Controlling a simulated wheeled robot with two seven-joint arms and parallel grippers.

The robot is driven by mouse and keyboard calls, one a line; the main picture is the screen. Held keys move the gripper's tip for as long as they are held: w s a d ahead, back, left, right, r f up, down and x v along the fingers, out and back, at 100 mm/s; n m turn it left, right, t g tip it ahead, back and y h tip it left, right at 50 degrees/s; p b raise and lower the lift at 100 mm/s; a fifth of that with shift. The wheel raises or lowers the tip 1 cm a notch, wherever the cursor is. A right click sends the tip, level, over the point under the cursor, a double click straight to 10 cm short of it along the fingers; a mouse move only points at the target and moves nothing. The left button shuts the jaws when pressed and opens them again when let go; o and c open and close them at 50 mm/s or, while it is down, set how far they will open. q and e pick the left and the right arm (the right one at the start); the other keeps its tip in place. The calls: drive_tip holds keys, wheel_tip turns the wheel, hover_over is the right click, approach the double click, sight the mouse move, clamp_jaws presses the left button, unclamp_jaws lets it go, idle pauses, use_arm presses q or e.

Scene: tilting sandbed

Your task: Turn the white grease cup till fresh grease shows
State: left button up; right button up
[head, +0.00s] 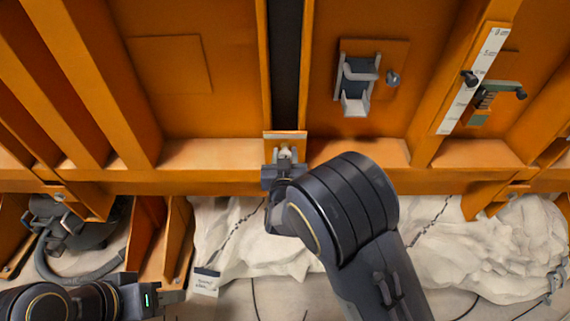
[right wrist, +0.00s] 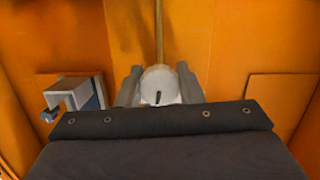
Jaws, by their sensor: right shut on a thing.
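The white grease cup (head: 285,152) sits on a small orange bracket at the foot of the dark vertical slot in the head view. In the right wrist view the cup (right wrist: 159,86) shows as a pale round top with a short dark mark. My right gripper (head: 284,168) is shut on the cup, with one grey finger on each side of it in the right wrist view (right wrist: 160,88). Its lower part is hidden by my gripper. No fresh grease can be made out. My left gripper (head: 160,296) is at the lower left, away from the cup; its fingertips are not clear.
A grey metal holder (head: 356,85) is on the orange wall right of the slot. A white scale (head: 474,78) with a green-grey clamp (head: 490,97) stands farther right.

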drive_tip(key=m+y+b, duration=0.1)
drive_tip(key=m+b, duration=0.3)
drive_tip(key=b, duration=0.3)
drive_tip(key=m+y+b, duration=0.1)
drive_tip(key=m+b, duration=0.3)
drive_tip(key=b, duration=0.4)
drive_tip(key=m+t+y+b, duration=0.1)
drive_tip(key=m+b, duration=0.3)
drive_tip(key=b, duration=0.4)
drive_tip(key=shift+f+y, duration=0.35)
drive_tip(key=shift+y, duration=0.05)
drive_tip(key=shift+r+m+b, duration=0.3)
drive_tip(key=shift+m+b, duration=0.8)
drive_tip(key=shift+b, duration=0.4)
drive_tip(key=shift+a, duration=0.1)
drive_tip(key=o, duration=1)
drive_tip(key=shift+v, duration=3.9)
